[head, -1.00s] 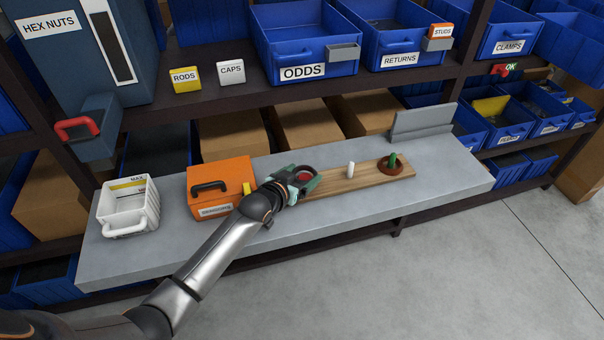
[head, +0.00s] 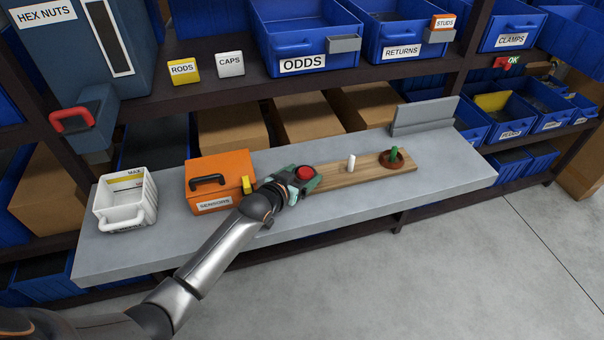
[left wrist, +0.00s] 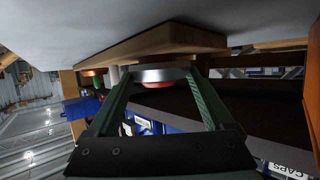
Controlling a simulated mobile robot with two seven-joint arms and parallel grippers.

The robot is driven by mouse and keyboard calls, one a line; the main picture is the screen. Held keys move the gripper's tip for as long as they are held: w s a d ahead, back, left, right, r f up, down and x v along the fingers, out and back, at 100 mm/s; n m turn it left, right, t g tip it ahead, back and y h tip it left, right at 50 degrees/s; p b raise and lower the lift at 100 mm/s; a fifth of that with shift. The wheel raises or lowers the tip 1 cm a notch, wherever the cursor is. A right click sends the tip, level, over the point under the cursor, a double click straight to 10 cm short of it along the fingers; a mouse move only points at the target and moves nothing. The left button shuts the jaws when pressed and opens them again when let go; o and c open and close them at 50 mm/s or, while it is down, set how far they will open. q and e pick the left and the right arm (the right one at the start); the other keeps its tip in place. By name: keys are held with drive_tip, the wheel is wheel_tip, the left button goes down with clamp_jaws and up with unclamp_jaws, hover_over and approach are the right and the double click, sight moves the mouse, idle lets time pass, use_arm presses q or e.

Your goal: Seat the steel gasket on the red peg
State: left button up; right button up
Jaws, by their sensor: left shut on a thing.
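The red peg (head: 306,172) stands at the left end of a wooden board (head: 338,178); its rounded top shows between my left fingers in the head view. My left gripper (head: 304,179) is shut on the steel gasket (left wrist: 160,74), a grey ring seen edge-on in the left wrist view. That view is upside down. The red peg's top (left wrist: 160,85) sticks out past the gasket there, so the gasket is around the peg, close to the board (left wrist: 150,44). I cannot tell whether it touches the board. My right gripper is not in view.
The board also has a bare white peg (head: 351,163) and a green peg (head: 394,155) with a brown ring (head: 398,165) around it. An orange case (head: 215,170) stands close left of my gripper, and a white bin (head: 124,202) farther left.

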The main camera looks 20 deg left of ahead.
use_arm(q)
drive_tip(key=shift+f, duration=0.4)
drive_tip(key=o, duration=1.1)
drive_tip(key=shift+r, duration=0.1)
drive_tip(key=shift+r, duration=0.3)
wheel_tip(320, 180, up, 3)
drive_tip(key=shift+f, duration=0.2)
drive_tip(key=s+d+r+p, duration=0.1)
drive_tip(key=s+d+r, duration=0.3)
drive_tip(key=s+r, duration=0.5)
drive_tip(key=s, duration=0.4)
drive_tip(key=shift+s+r, duration=0.25)
drive_tip(key=shift+r, duration=0.1)
